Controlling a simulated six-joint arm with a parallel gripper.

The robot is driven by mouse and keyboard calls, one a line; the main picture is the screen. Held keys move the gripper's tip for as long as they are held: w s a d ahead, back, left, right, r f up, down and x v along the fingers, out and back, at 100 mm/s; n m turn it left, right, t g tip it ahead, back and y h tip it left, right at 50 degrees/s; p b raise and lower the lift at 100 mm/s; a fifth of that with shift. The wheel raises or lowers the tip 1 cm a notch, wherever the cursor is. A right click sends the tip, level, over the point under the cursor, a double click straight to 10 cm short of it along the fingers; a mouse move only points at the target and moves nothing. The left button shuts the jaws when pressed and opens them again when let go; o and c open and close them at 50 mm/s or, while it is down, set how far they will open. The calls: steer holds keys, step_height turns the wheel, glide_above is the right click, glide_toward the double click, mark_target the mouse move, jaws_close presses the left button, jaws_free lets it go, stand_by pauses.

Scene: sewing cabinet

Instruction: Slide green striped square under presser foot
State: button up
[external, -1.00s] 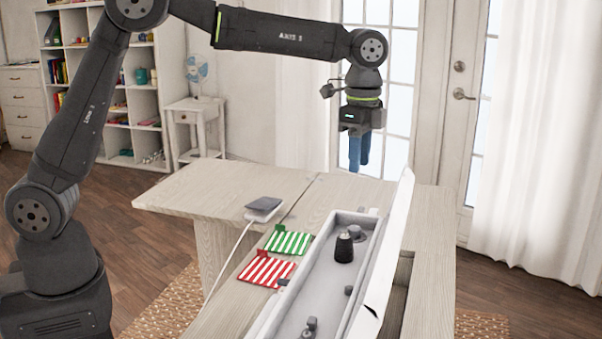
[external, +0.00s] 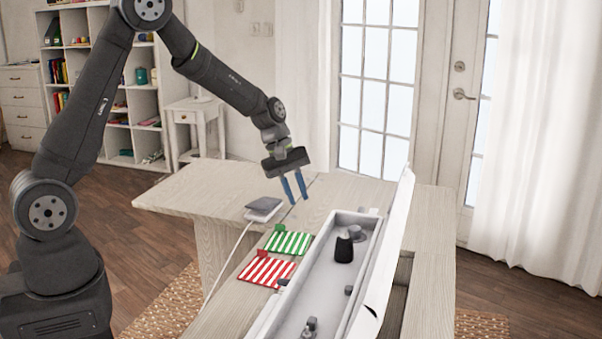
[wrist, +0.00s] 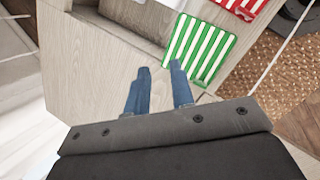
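The green striped square (external: 288,243) lies flat on the cabinet top beside the sewing machine (external: 318,268). In the wrist view the green striped square (wrist: 200,45) lies just beyond my fingertips. My gripper (external: 295,199) hangs above the table behind the square, apart from it, with its blue fingers spread and empty. In the wrist view my gripper (wrist: 160,68) shows a gap between its fingers. The machine shows in the external view as a long pale body with a dark spool on it. I cannot make out the presser foot.
A red striped square (external: 267,271) lies right beside the green one. A dark pedal-like device (external: 263,207) with a white cable sits on the table to the left. A white panel (external: 392,255) stands up along the machine's right side.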

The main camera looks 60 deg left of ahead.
mark_target(278, 224)
steer(key=s+a+f+n+t, duration=0.2)
steer(key=s+a+f+n, duration=0.3)
steer(key=a+n, duration=0.5)
steer(key=shift+n+y, duration=0.3)
steer(key=shift+n, duration=0.4)
steer(key=shift+d+x, duration=0.2)
steer(key=shift+x, duration=0.85)
steer(key=shift+d+x, duration=0.25)
steer(key=shift+x, duration=0.75)
steer(key=shift+d+x, duration=0.2)
steer(key=shift+x, duration=0.85)
steer(key=shift+s+r, duration=0.15)
steer(key=shift+s, duration=0.05)
jaws_close()
steer(key=shift+r, duration=2.5)
